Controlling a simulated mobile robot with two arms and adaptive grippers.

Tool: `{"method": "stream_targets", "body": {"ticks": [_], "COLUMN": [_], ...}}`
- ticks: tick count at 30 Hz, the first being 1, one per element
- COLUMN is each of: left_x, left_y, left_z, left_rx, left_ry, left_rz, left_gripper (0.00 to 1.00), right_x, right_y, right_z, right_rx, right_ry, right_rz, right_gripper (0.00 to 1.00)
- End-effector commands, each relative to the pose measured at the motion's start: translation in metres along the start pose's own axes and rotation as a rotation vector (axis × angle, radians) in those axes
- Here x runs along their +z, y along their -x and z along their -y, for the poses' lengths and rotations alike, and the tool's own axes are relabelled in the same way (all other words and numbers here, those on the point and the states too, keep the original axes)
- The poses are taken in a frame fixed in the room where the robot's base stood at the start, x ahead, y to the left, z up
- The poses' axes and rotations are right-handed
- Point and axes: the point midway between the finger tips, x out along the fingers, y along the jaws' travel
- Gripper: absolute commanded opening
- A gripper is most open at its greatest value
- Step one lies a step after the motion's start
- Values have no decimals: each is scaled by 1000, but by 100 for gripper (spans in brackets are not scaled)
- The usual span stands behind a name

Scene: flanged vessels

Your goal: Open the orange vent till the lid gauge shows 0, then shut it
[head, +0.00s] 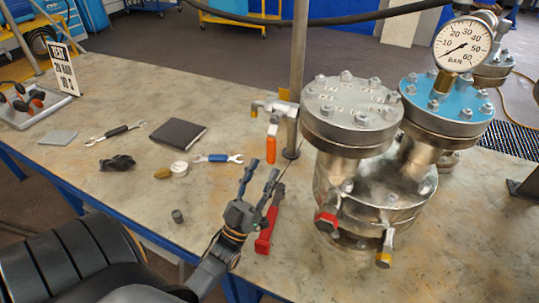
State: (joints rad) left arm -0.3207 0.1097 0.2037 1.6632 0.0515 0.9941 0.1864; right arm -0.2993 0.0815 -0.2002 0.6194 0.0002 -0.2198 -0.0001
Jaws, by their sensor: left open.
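The vent's orange handle (271,149) hangs straight down below a metal valve body (275,107), which joins the left side of the grey-lidded vessel (350,105). The round gauge (463,44) marked BAR stands on the blue lid (447,100) of the vessel behind. Its needle points to the lower left, below the 10 mark; the exact value is too small to read. My left gripper (260,175) is open and empty, fingers pointing up, just below the orange handle in the picture and apart from it. My right gripper is out of view.
A red tool (269,228) lies beside my left gripper. A red handle (326,220) and a yellow-tipped valve (385,250) stick out low on the vessel. A thin post (297,80) stands behind the vent. Wrenches, a dark notebook (178,134) and small parts lie left on the bench.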

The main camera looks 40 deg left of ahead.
Motion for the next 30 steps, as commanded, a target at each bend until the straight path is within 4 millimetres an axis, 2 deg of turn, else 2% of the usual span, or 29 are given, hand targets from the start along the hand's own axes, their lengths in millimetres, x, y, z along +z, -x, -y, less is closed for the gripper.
{"method": "stream_targets", "body": {"ticks": [3,10,30], "left_x": [1,0,0], "left_y": [26,56,60], "left_z": [0,0,0], "left_rx": [0,0,1], "left_ry": [1,1,1], "left_rz": [4,0,-2], "left_gripper": [44,44,44], "right_x": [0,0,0], "right_y": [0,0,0], "right_z": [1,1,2], "right_rx": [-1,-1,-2], "right_ry": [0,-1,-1], "right_rz": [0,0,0], "right_gripper": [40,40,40]}}
